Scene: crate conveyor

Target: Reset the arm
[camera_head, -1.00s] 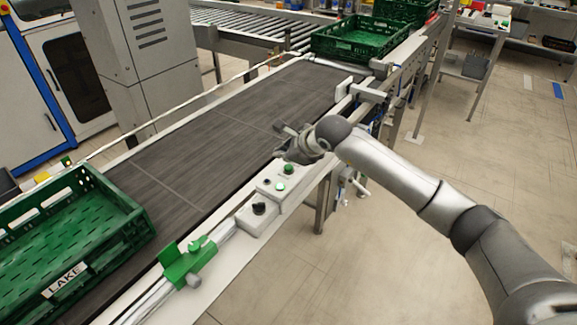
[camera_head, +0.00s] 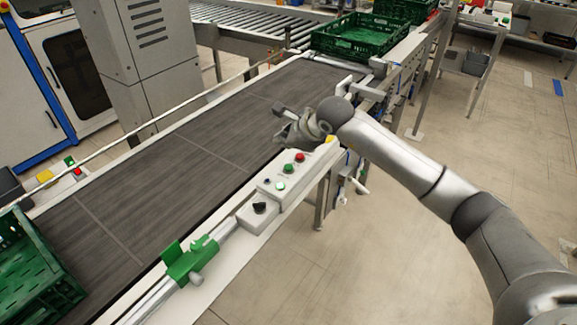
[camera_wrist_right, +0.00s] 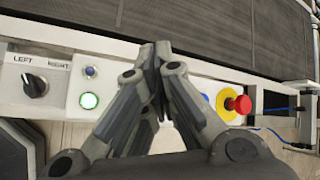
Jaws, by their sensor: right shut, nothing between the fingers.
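My right arm (camera_head: 400,165) reaches in from the right in the head view. Its gripper (camera_head: 284,122) is over the near edge of the conveyor, above the control box (camera_head: 265,200). In the right wrist view the gripper (camera_wrist_right: 158,50) is shut and empty, its fingertips together in front of the control panel. That view shows a black LEFT/RIGHT knob (camera_wrist_right: 35,86), a lit green button (camera_wrist_right: 89,100), a small blue button (camera_wrist_right: 91,71) and a red emergency button (camera_wrist_right: 240,104). My left gripper is not in view.
The dark conveyor belt (camera_head: 170,180) runs diagonally, mostly bare. A green crate (camera_head: 35,275) is at its lower left end. Another green crate (camera_head: 355,40) stands at the far end. A green clamp (camera_head: 188,262) sits on the near rail. Floor is open at the right.

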